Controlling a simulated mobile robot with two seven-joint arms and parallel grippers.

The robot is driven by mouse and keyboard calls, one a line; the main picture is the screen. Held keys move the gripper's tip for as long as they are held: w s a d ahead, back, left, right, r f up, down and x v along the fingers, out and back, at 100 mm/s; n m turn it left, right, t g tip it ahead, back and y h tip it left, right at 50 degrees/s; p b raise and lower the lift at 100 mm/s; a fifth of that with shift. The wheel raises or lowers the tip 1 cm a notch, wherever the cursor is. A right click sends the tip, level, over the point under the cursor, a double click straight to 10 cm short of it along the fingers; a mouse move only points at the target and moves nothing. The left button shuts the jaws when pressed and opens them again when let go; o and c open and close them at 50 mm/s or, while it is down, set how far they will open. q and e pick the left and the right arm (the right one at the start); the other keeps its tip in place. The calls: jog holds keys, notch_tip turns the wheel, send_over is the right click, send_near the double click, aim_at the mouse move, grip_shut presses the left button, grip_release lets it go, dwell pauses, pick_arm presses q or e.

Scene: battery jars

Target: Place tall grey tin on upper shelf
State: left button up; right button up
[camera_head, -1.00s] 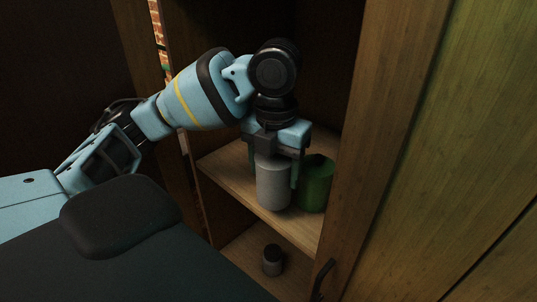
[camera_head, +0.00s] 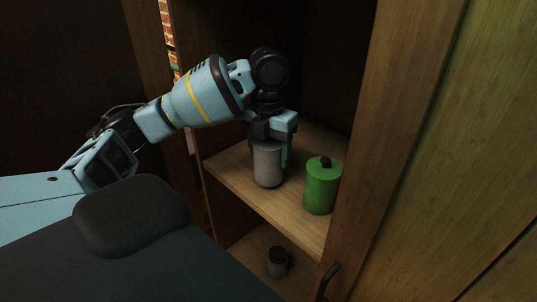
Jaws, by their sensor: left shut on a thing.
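The tall grey tin (camera_head: 267,165) stands upright at the upper shelf (camera_head: 292,218), towards its left side. My left gripper (camera_head: 270,143) points down over the tin and is shut on its upper part, which hides the top of the tin. The tin's base appears at the board's surface; I cannot tell whether it touches. My right gripper is not in view.
A green jar (camera_head: 321,188) with a dark knob stands on the same shelf, right of the tin with a gap. A small grey jar with a dark lid (camera_head: 277,262) stands on the lower shelf. The cabinet's wooden side (camera_head: 385,150) bounds the right.

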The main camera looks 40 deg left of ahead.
pick_arm(q)
jog(key=shift+f, duration=0.6)
jog(key=o, duration=1)
jog(key=shift+f, duration=0.15)
jog(key=shift+r, duration=3.9)
